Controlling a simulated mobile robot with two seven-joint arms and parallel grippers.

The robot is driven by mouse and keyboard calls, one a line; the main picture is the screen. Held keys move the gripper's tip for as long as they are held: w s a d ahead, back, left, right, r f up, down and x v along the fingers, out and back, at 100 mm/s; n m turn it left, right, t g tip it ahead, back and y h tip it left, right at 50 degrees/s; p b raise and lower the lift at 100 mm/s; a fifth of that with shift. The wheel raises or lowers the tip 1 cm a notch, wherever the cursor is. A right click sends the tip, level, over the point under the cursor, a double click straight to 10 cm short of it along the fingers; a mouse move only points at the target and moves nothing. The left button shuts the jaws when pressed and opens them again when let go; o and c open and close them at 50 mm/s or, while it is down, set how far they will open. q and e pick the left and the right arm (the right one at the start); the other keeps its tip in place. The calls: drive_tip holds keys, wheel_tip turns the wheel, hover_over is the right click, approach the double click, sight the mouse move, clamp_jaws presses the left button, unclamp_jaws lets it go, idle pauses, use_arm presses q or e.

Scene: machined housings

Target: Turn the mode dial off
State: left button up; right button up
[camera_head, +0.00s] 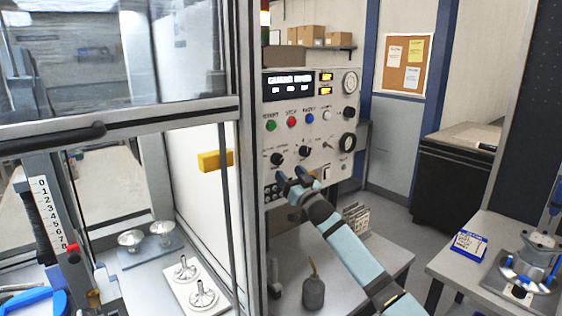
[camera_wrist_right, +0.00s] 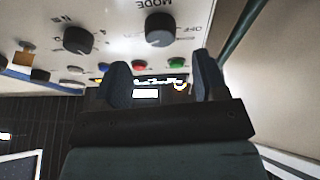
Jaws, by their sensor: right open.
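The mode dial (camera_head: 277,158) is a black round knob at the lower left of the control panel (camera_head: 316,105). In the right wrist view, which shows the panel upside down, the mode dial (camera_wrist_right: 160,31) has the word MODE beside it and an OFF mark to its right. Its pointer direction is not clear. My right gripper (camera_head: 293,174) is open and empty, just below the dial in the head view. Its two dark fingertips (camera_wrist_right: 162,76) are apart, and the dial appears beyond the gap between them, not touched. My left gripper is not in view.
A second black dial (camera_head: 304,151) sits right of the mode dial. Green, red and blue buttons (camera_head: 292,122) are above. A framed glass enclosure (camera_head: 243,150) stands close on the left, with a yellow handle (camera_head: 214,160). A dark bottle (camera_head: 313,292) stands on the table below.

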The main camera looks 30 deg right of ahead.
sight(279, 161)
drive_tip(key=p+x, duration=0.1)
drive_tip(key=x, duration=0.4)
drive_tip(key=shift+w+r, duration=0.1)
drive_tip(key=shift+w, duration=0.15)
drive_tip(key=c, duration=0.9)
